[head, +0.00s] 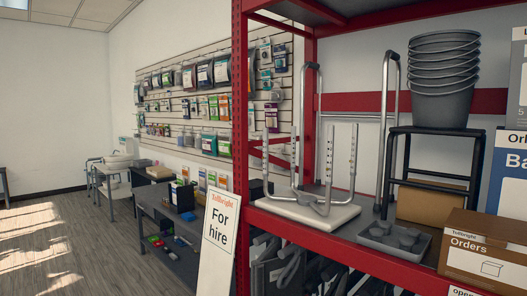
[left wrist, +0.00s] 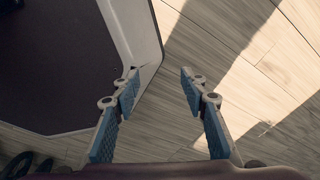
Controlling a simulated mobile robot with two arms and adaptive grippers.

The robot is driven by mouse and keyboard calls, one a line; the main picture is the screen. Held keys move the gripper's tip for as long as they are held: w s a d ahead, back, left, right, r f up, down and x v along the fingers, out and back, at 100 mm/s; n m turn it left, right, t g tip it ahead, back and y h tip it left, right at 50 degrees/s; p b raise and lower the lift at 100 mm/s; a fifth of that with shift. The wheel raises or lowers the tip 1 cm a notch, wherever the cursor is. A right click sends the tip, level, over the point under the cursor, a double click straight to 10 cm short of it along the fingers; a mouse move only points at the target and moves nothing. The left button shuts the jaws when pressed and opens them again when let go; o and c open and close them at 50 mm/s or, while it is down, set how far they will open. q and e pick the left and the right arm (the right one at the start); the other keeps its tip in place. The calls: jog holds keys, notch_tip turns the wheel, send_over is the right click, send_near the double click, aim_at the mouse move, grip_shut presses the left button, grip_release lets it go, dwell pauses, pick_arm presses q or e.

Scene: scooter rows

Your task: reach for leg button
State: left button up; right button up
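A white board (head: 285,208), seemingly a seat turned upside down, lies on the red-edged shelf in the head view. Thin metal legs (head: 353,165) stand up from it, and small dark marks run along them. I cannot make out which mark is a button. My left gripper (left wrist: 160,82) is open and empty in the left wrist view, above a wood-plank floor. It is not in the head view, so its distance to the legs cannot be told. My right gripper is in neither view.
Red shelf posts (head: 240,130) frame the shelf. Beside the board are a grey tray (head: 395,238), a black stool (head: 438,134), stacked grey buckets (head: 444,85) and an orders box (head: 478,240). A for-hire sign (head: 217,245) leans in front. Floor (head: 95,245) at left is clear.

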pick_arm(q)
jog(key=shift+s+d, duration=0.3)
jog(key=shift+d, duration=0.1)
jog(key=shift+w+a, duration=0.15)
jog(key=shift+w, duration=0.3)
jog(key=shift+c, duration=0.5)
jog(key=shift+w, duration=0.15)
jog(key=shift+c, duration=1.3)
jog(key=shift+a, duration=0.15)
grip_shut()
